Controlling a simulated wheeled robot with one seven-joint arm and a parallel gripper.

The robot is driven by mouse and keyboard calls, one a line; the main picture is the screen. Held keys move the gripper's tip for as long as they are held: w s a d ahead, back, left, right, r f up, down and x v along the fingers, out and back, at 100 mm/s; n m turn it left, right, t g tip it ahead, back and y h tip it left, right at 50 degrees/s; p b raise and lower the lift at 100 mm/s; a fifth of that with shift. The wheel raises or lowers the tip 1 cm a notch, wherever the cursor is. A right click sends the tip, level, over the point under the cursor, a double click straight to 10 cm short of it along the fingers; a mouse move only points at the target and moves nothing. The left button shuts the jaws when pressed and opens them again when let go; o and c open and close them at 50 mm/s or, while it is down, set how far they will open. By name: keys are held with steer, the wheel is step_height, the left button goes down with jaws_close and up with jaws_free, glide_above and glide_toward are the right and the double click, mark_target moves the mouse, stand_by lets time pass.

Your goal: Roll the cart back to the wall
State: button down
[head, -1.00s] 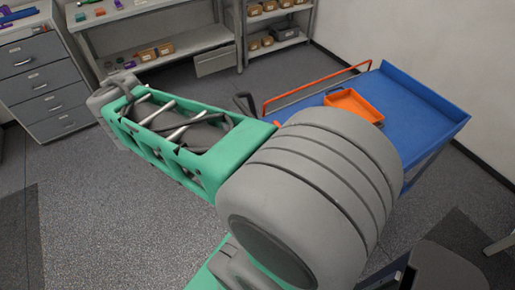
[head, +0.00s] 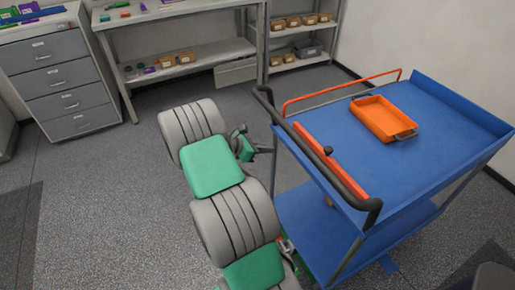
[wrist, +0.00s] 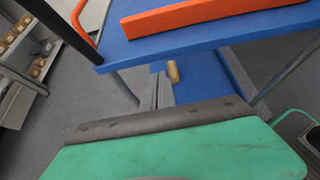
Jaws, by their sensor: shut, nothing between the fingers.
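The blue two-shelf cart (head: 455,130) stands at the right of the head view, near the right wall. Its dark handle (head: 318,150) runs along its left end, beside an orange strip (head: 330,160). The cart's blue top and orange strip also show in the wrist view (wrist: 150,42). My gripper (head: 264,149) is shut and empty, just left of the cart's handle end and lower than its top. I cannot tell whether it touches the cart. My folded arm hides some floor, and the cart's wheels are mostly hidden.
An orange tray (head: 383,117) sits on the cart's top. A grey drawer unit (head: 70,85), a workbench (head: 180,30) and a shelf rack (head: 300,35) line the back. Open grey floor (head: 110,200) lies left of my arm. A dark object (head: 490,278) is at lower right.

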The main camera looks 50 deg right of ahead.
mark_target(287, 146)
steer(key=d, duration=0.1)
steer(key=s+d, duration=0.1)
steer(key=d, duration=0.1)
steer(key=s+d+f, duration=0.1)
steer(key=shift+d, duration=0.2)
steer(key=shift+s+d+f, duration=0.1)
steer(key=shift+s+d, duration=0.1)
steer(key=shift+d, duration=0.35)
